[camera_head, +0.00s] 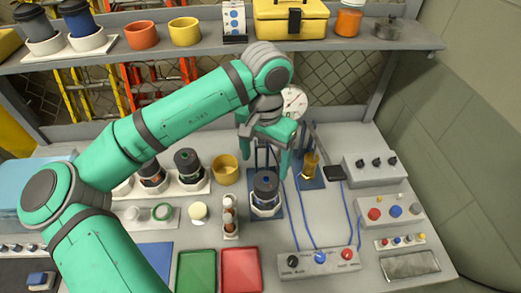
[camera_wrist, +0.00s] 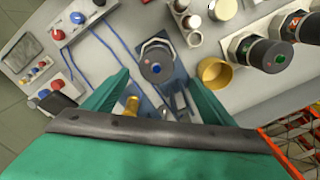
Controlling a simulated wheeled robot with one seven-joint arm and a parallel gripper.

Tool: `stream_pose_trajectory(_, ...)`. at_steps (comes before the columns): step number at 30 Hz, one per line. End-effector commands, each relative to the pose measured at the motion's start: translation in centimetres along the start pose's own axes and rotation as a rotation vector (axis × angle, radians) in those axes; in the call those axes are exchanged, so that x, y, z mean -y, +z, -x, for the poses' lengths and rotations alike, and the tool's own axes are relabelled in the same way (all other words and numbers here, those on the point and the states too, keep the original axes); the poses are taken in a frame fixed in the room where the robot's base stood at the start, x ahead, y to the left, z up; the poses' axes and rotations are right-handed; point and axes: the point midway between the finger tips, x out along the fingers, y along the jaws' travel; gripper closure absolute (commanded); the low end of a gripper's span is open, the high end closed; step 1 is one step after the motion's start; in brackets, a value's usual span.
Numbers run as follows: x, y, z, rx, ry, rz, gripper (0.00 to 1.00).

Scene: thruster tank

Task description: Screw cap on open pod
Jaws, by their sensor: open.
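A pod with a dark top and a pale collar (camera_head: 265,186) stands upright on a blue base at the middle of the bench. The wrist view shows its round top (camera_wrist: 157,62) with a small red mark. I cannot tell whether that top is a cap or the open pod. My gripper (camera_head: 265,155) is open and empty, above and behind this pod. In the wrist view my fingers (camera_wrist: 161,82) appear on either side below it, apart from it.
A yellow cup (camera_head: 225,170) stands left of the middle pod. A small rack of vials (camera_head: 230,216), a cream disc (camera_head: 198,211) and a green ring (camera_head: 162,211) lie nearby. Green (camera_head: 196,271) and red (camera_head: 241,270) trays are in front. Control boxes (camera_head: 319,262) with blue cables lie right. A shelf spans the back.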

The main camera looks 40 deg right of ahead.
Motion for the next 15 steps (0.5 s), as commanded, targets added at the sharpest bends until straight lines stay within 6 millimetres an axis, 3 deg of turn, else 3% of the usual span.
stream_pose_trajectory(9, 0.0, 0.1, -5.3, 0.001, 0.001, 0.0, 0.22)
stream_pose_trajectory(15, 0.1, 0.1, -7.6, 0.0, 0.001, 0.003, 0.22)
